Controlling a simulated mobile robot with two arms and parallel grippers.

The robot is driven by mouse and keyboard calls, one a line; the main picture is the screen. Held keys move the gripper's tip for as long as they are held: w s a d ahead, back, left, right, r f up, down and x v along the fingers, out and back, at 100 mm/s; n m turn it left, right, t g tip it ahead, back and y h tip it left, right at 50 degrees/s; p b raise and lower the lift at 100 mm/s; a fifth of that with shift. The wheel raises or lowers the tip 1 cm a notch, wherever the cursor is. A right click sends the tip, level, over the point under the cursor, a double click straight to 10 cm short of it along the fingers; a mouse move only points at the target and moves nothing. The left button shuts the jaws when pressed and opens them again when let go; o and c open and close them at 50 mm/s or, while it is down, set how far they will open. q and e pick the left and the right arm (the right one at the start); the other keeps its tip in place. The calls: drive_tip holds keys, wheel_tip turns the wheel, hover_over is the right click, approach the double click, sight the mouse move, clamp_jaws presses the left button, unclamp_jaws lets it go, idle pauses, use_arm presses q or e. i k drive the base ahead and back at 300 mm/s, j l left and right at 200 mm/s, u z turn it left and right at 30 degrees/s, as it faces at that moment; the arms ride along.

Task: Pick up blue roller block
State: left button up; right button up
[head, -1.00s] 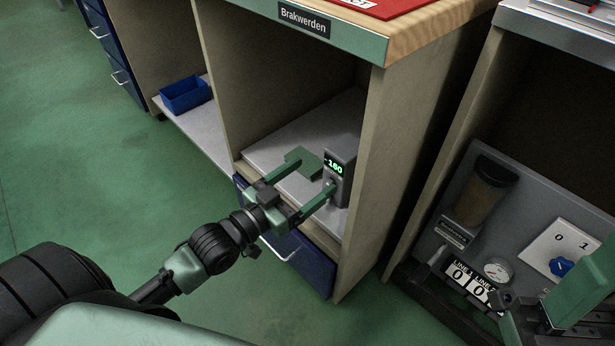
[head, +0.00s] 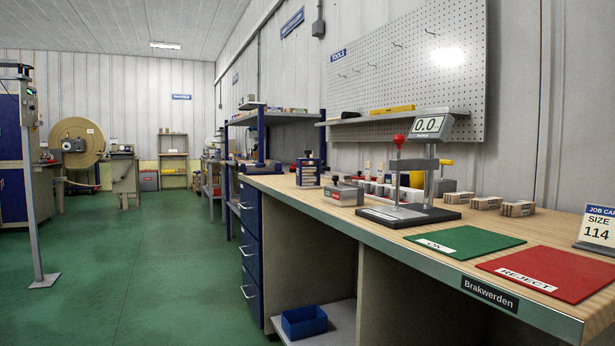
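No block that I can clearly make out as the blue roller block shows in the head view. A small dark blue and grey item (head: 308,173) with a knob on top stands on the left part of the wooden bench top (head: 390,237). Its details are too small to tell whether it is a roller block. Several small labelled blocks (head: 487,202) sit in a row at the back right of the bench; they look brownish grey, not blue. Neither of my grippers is in view.
A gauge stand (head: 428,126) reading 0.0 stands mid-bench. A blue bin (head: 304,320) sits on the low shelf.

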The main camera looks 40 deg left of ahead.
sight(314, 179)
drive_tip(key=i+u, duration=0.1)
drive_tip(key=u, duration=0.25)
drive_tip(key=i+l+u, duration=0.1)
drive_tip(key=u, duration=0.25)
drive_tip(key=i+l+u, duration=0.1)
drive_tip(key=l+u, duration=0.2)
drive_tip(key=j+u, duration=0.1)
drive_tip(key=u, duration=0.5)
